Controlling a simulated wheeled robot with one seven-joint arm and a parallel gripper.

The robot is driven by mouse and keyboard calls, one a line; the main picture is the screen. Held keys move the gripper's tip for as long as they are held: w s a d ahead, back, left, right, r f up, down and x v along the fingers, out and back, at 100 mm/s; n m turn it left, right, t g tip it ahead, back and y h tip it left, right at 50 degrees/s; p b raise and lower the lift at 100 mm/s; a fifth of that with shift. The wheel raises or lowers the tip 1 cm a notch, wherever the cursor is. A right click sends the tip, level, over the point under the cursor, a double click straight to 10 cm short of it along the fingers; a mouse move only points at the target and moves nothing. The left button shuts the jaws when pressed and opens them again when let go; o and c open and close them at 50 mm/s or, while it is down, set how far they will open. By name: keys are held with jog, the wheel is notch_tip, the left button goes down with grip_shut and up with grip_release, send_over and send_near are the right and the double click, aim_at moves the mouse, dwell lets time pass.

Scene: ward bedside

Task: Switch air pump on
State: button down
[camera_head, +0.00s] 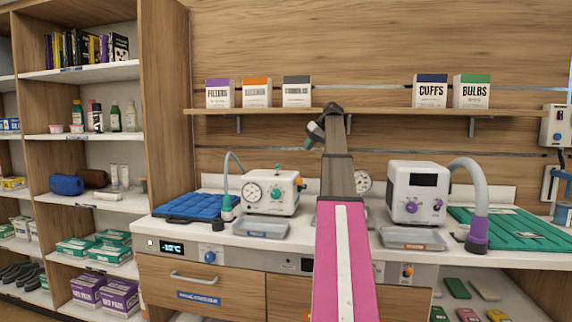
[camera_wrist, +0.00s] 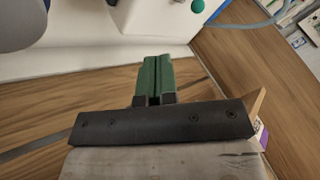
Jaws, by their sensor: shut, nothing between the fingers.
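Two white machines stand on the counter, and I cannot tell for sure which is the air pump. The left machine (camera_head: 271,192) has a round gauge, teal knobs and a thin grey-blue hose. The right machine (camera_head: 418,192) has a dark display, two purple knobs (camera_head: 411,207) and a thick grey hose with a purple end (camera_head: 477,233). My gripper (camera_head: 314,136) is raised near the back wall, between the machines and above them. In the wrist view, its green fingers (camera_wrist: 155,75) are shut and empty. A white machine with a green knob (camera_wrist: 197,6) shows at the top there.
A shelf (camera_head: 380,111) with labelled boxes runs close behind my gripper. My pink arm hides the counter's middle and part of a gauge (camera_head: 362,181). Trays (camera_head: 262,235) stand before the machines. A blue mat (camera_head: 187,205) and a green mat (camera_head: 520,236) lie at the sides.

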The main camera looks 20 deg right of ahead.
jog(key=shift+f, duration=0.1)
jog(key=x, duration=1)
jog(key=shift+a+f, duration=0.1)
jog(key=shift+a, duration=0.05)
jog(key=a, duration=0.2)
jog(key=shift+a+r, duration=0.25)
jog(key=shift+a, duration=0.6)
